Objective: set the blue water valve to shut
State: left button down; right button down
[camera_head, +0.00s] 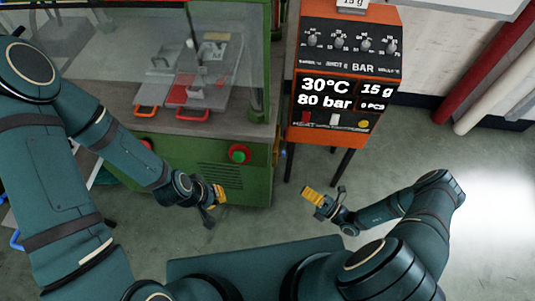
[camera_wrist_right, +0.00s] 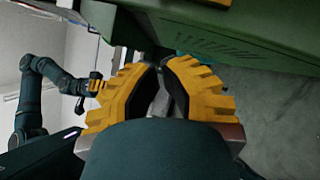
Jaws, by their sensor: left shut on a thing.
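I cannot clearly make out the blue water valve in either view. A small blue curved piece (camera_head: 16,240) shows at the left edge of the head view, but I cannot tell what it is. My left gripper (camera_head: 219,195), with yellow fingers, is in front of the green machine's (camera_head: 215,178) lower front. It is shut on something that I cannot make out. My right gripper (camera_head: 312,195) is below the orange control unit, apart from it. In the right wrist view its yellow fingertips (camera_wrist_right: 161,66) come together with nothing visible between them.
The orange control unit (camera_head: 299,133) stands on dark legs, its display reading 30°C and 80 bar. Grey floor (camera_head: 265,222) is clear between my grippers.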

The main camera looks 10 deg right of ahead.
jog(key=w+a+r, duration=0.1)
jog(key=w+a, duration=0.1)
jog(key=w, duration=0.3)
jog(key=w+a+r+m+t, duration=0.1)
jog(key=w+a+r, duration=0.1)
jog(key=w, duration=0.4)
jog(key=shift+w+a+h, duration=0.3)
jog(key=shift+a+h, duration=0.1)
jog(key=shift+a, duration=0.35)
jog(key=shift+w+d+r+m+g+h, duration=0.15)
jog(key=shift+w+r+m+h, duration=0.3)
jog(key=shift+m, duration=0.35)
jog(key=shift+w+d+r+m+g+h, duration=0.15)
jog(key=shift+w+r+m+h, duration=0.2)
jog(key=shift+w+m, duration=0.4)
jog(key=shift+s, duration=0.2)
